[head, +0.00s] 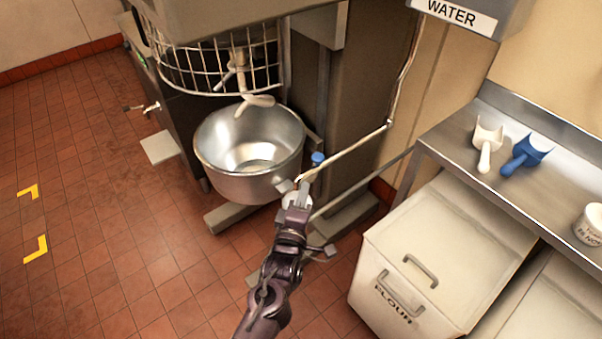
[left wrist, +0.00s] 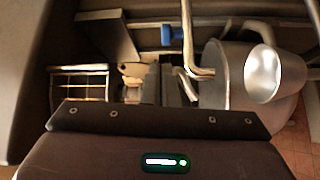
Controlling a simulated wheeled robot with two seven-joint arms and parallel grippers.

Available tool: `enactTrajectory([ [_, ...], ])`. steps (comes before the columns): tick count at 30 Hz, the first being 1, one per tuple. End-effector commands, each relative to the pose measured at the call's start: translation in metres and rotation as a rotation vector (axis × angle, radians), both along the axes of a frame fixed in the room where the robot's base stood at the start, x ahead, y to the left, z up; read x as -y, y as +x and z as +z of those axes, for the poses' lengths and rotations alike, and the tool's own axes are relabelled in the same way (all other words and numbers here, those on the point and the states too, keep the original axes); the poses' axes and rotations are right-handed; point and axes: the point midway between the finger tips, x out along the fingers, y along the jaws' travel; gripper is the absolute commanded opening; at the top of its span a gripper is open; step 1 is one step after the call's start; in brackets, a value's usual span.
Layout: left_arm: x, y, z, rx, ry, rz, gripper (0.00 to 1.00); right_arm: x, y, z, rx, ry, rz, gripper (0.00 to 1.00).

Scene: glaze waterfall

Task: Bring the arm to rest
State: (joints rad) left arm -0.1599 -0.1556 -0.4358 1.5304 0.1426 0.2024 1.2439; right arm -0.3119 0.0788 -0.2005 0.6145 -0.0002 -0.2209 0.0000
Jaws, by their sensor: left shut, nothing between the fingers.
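My left gripper (head: 296,194) is in the lower middle of the head view, its arm coming up from the bottom edge. It is shut and I see nothing held in it. It shows in front of the lower right side of a steel mixing bowl (head: 222,180). Its tip is close to the end of a thin bent pipe (head: 345,152); I cannot tell whether they touch. In the left wrist view the bowl (left wrist: 232,75) is on the right, with a bent pipe in front of it. My right gripper is not in view.
A large mixer with a wire guard (head: 220,68) stands behind the bowl. A flour bin (head: 420,240) is at the right, under a steel counter (head: 462,148) with a white scoop (head: 487,146) and a blue scoop (head: 527,153). Tiled floor (head: 95,200) at the left is clear.

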Motion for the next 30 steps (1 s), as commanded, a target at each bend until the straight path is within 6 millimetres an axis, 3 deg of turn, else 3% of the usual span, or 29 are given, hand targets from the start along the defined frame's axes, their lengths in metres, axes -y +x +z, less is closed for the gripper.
enactTrajectory([
  [7, 0.0, 0.0, -0.003, -0.004, 0.008, 0.0, 0.0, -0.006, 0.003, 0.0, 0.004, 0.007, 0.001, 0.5],
  [11, -0.005, -0.007, -0.041, -0.062, 0.104, -0.009, 0.0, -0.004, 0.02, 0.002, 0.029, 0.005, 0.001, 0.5],
  [14, -0.015, -0.022, -0.1, -0.151, 0.259, -0.033, 0.0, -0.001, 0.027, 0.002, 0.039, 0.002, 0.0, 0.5],
  [18, -0.04, -0.062, -0.197, -0.302, 0.524, -0.105, 0.0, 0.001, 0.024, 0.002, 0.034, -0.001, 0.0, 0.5],
  [20, -0.053, -0.084, -0.236, -0.364, 0.633, -0.147, 0.0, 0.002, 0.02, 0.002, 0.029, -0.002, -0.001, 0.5],
  [24, -0.09, -0.144, -0.318, -0.508, 0.868, -0.267, 0.0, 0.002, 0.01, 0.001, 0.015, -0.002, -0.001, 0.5],
  [30, -0.154, -0.251, -0.41, -0.698, 1.158, -0.499, 0.0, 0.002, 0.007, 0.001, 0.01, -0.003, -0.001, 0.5],
])
